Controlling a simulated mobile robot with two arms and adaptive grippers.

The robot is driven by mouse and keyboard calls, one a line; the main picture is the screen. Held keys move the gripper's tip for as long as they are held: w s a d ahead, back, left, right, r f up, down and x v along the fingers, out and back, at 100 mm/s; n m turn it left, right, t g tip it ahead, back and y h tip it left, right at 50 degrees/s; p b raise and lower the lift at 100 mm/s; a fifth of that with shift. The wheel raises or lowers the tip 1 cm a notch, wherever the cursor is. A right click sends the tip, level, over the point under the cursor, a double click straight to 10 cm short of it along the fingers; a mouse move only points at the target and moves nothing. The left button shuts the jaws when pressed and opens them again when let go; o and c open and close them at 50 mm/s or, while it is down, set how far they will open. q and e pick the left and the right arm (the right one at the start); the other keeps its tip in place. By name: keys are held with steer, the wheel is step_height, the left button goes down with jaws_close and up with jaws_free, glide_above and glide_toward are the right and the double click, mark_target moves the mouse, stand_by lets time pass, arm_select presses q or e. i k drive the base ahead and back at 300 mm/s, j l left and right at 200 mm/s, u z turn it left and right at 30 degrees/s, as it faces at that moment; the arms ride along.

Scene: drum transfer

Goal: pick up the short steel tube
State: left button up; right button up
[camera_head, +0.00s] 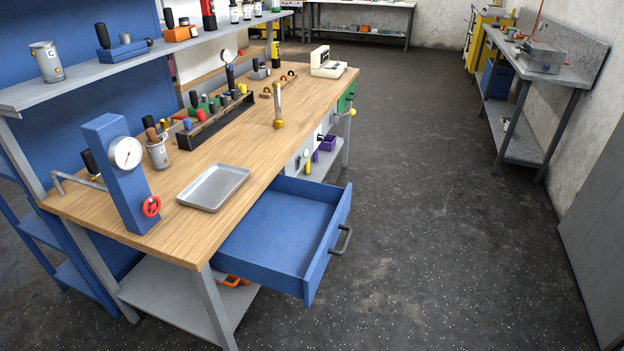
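I cannot pick out a short steel tube for certain in the head view. The metal tray (214,187) on the wooden workbench (185,232) looks empty. A bent grey pipe (76,181) joins the blue gauge stand at the bench's left end. A brass-coloured upright post (278,106) stands near the bench's right edge. Small dark and brownish pieces lie farther back on the bench, too small to tell apart. Neither of my grippers is in view.
A blue drawer (279,227) is pulled out from the bench into the aisle and looks empty. The blue gauge stand (121,172) and a black rack (216,122) of coloured-handled tools stand on the bench. A shelf (150,55) overhangs the back. The dark floor (430,210) to the right is clear.

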mark_target(278, 122)
steer(key=i+l+u, duration=0.1)
steer(key=u, duration=1.05)
steer(key=i+l+u, duration=0.15)
steer(key=l+u, duration=0.25)
steer(key=l, duration=0.2)
steer(key=i+l+u, duration=0.1)
steer(key=l+u, duration=0.3)
steer(key=l, duration=0.2)
steer(key=l+u, duration=0.4)
steer(key=l, duration=0.2)
